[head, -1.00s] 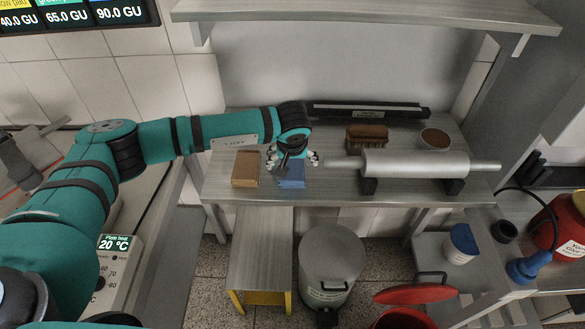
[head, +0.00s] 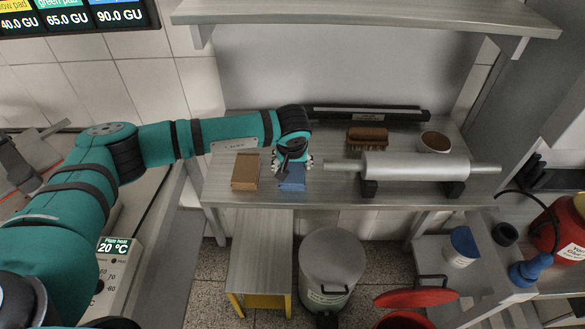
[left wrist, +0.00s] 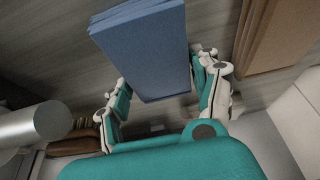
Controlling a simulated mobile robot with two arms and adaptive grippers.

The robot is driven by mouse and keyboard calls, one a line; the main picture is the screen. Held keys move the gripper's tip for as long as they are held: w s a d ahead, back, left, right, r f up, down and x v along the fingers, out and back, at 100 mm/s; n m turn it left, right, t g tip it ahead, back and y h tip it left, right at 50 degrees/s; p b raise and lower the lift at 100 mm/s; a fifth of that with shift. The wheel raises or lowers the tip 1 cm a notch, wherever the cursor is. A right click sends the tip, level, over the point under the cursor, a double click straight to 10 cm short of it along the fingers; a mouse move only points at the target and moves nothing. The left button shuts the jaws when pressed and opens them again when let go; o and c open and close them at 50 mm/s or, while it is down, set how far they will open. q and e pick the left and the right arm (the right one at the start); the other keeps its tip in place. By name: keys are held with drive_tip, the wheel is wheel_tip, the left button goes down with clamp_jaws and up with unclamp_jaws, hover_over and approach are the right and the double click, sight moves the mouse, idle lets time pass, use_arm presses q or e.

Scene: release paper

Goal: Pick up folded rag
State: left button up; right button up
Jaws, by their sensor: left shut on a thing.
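The folded rag (head: 292,180) is a blue, flat, layered block on the grey metal table, close to its front edge. In the left wrist view the rag (left wrist: 145,45) lies between the two fingers of my left gripper (left wrist: 168,98), one on each side of it. My left gripper (head: 291,163) is shut on the rag from above and hides its far part in the head view. I cannot tell whether the rag is lifted off the table. My right gripper is not in view.
A brown block (head: 246,171) lies just left of the rag. A metal roller (head: 415,165) rests on black supports to the right. Behind are a brush (head: 367,138), a cup (head: 434,142) and a long black bar (head: 365,112). A shelf (head: 370,18) overhangs above.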

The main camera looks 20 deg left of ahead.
sight(292, 165)
use_arm(q)
drive_tip(key=shift+r+p, duration=0.35)
drive_tip(key=shift+p, duration=0.15)
drive_tip(key=shift+w+r, duration=0.1)
drive_tip(key=shift+r, duration=0.15)
wheel_tip(292, 165, up, 8)
drive_tip(key=b, duration=0.3)
drive_tip(key=shift+r+b, duration=0.3)
drive_tip(key=shift+r, duration=0.4)
drive_tip(key=o, duration=0.6)
drive_tip(key=c, duration=0.5)
drive_tip(key=shift+f, duration=0.1)
